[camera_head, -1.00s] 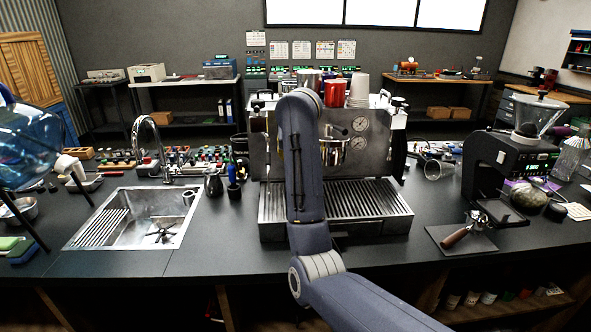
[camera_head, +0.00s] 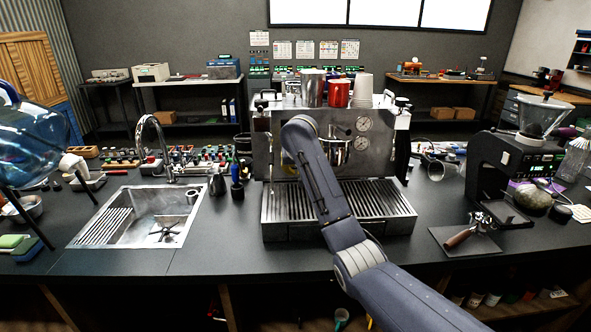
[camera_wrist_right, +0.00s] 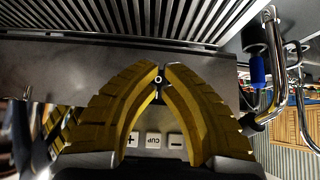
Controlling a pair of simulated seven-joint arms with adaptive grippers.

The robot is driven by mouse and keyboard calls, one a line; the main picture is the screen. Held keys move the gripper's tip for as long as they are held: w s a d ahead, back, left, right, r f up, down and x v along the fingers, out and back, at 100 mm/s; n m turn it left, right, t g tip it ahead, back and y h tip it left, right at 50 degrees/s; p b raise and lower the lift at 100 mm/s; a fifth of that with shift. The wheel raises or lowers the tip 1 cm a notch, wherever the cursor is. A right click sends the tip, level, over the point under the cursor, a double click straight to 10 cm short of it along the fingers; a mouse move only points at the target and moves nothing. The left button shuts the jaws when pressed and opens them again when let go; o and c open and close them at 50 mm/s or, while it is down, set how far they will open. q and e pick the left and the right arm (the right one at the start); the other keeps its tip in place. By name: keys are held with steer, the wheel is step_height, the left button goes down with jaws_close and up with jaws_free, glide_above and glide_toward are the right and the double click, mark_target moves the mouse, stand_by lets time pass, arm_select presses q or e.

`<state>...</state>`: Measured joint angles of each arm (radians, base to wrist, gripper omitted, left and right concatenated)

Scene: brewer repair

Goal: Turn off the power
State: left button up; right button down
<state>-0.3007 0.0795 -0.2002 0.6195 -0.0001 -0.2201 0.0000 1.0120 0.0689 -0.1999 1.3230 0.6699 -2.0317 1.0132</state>
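The steel espresso machine (camera_head: 382,158) stands in the middle of the counter. In the right wrist view the yellow fingers of my right gripper (camera_wrist_right: 161,72) come together at the tips, with almost no gap. A small round metal part (camera_wrist_right: 158,80) shows at the fingertips; I cannot tell whether they touch it. Beyond the fingers is a steel panel (camera_wrist_right: 60,62) with pale buttons (camera_wrist_right: 153,141) marked plus, CUP and minus. I cannot identify a power switch for certain. My left gripper is out of view.
A sink (camera_head: 125,228) and a blue water jug (camera_head: 32,140) are at the left. A black grinder (camera_head: 485,170) and a portafilter (camera_head: 468,232) are at the right. A red cup (camera_head: 338,94) stands on the machine. The front counter beside the sink is fairly clear.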

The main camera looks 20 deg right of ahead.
steer(key=shift+w+d+f, duration=0.15)
steer(key=shift+w+f, duration=0.2)
steer(key=shift+w, duration=0.25)
steer(key=shift+w+d+f, duration=0.1)
steer(key=shift+w+f, duration=0.25)
steer(key=shift+w, duration=0.25)
